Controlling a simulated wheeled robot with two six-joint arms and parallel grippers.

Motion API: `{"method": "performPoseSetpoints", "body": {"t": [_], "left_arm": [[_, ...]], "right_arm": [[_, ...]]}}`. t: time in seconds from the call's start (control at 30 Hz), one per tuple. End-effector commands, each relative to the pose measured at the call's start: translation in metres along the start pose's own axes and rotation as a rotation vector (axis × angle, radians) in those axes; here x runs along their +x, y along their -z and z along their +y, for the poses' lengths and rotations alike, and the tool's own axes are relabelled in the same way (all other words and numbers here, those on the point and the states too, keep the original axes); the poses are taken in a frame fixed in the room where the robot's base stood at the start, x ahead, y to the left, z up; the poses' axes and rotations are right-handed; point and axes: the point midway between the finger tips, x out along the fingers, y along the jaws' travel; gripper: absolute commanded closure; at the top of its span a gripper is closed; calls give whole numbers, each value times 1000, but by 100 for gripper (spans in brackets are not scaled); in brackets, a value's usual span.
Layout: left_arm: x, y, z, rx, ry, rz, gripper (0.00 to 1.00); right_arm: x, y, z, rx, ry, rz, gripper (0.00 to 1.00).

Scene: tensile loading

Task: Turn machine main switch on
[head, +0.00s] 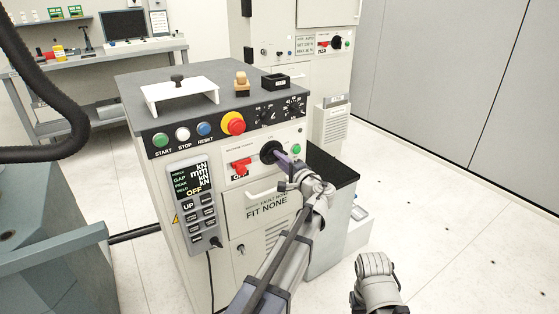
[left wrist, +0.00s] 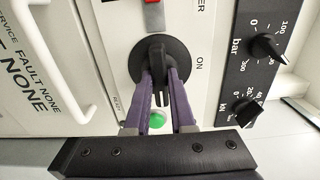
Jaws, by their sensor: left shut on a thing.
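The main switch is a black rotary knob on a round black plate (head: 268,152) on the machine's (head: 216,188) front panel. In the left wrist view the main switch (left wrist: 158,62) shows up close, with the word ON beside its plate. Its narrow handle points toward the bottom of that picture, along the gripper's fingers. My left gripper (head: 280,158) has purple fingers, which also show in the left wrist view (left wrist: 160,84). They are shut on the handle, one on each side. No fingers of my right gripper show.
A red emergency knob (head: 232,124) and dark dials (head: 268,115) are above. A white handle (head: 266,189) sticks out below. A display (head: 192,178) reads OFF.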

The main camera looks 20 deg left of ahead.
Motion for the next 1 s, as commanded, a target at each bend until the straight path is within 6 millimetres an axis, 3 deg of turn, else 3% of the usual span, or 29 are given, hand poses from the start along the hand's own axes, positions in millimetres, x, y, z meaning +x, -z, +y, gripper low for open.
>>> {"method": "performPoseSetpoints", "body": {"t": [0.47, 1.0], "left_arm": [[0, 0, 0, -124, -1, 0, 100], [0, 0, 0, -620, -2, 0, 100]], "right_arm": [[0, 0, 0, 0, 0, 0, 100], [0, 0, 0, 0, 0, 0, 100]]}}
